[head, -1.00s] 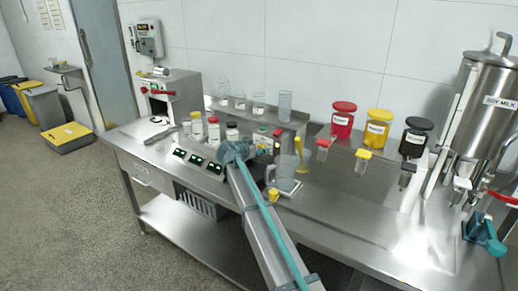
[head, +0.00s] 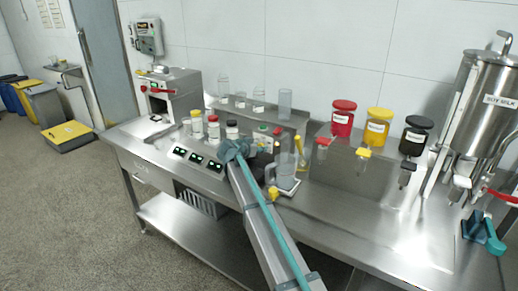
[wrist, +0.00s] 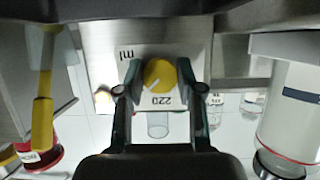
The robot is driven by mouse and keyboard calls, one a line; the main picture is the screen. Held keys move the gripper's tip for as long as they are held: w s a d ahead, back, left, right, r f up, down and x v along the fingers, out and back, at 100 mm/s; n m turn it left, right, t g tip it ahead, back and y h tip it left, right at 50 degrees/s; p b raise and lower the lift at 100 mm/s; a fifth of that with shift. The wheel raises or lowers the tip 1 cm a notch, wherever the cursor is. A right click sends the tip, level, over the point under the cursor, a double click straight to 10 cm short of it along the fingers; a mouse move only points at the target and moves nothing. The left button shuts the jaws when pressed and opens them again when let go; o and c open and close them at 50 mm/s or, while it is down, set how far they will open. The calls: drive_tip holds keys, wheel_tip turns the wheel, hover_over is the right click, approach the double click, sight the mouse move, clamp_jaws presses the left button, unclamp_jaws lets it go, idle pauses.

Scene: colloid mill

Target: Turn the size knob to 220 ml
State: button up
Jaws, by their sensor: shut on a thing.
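The yellow size knob (wrist: 159,75) sits on a pale panel in the middle of the wrist view. It has a white pointer line, and the panel's "220" and "ml" prints appear upside down around it. The knob lies between the two fingers of my gripper (wrist: 160,92), which is shut on it. Where the fingertips touch the knob is hard to make out.
White-labelled jars (head: 214,130) stand left of my gripper, and a clear jug (head: 286,168) stands close on its right. Red, yellow and black lidded jars (head: 377,127) stand farther right, near the steel soy milk tank (head: 495,100). The bench front (head: 350,215) is mostly clear.

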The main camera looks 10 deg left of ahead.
drive_tip(key=shift+n+b, duration=0.3)
drive_tip(key=shift+b, duration=0.15)
drive_tip(key=shift+w+a+f+n+g+h+b, duration=0.15)
drive_tip(key=shift+n+g+h+b, duration=0.25)
drive_tip(key=shift+n+h+b, duration=0.5)
drive_tip(key=n+h+b, duration=0.1)
drive_tip(key=n+b, duration=0.1)
drive_tip(key=n, duration=0.1)
drive_tip(key=shift+g+h, duration=0.3)
drive_tip(key=shift+h, duration=0.1)
drive_tip(key=shift+n, duration=0.3)
drive_tip(key=o, duration=1.1)
drive_tip(key=shift+o, duration=0.2)
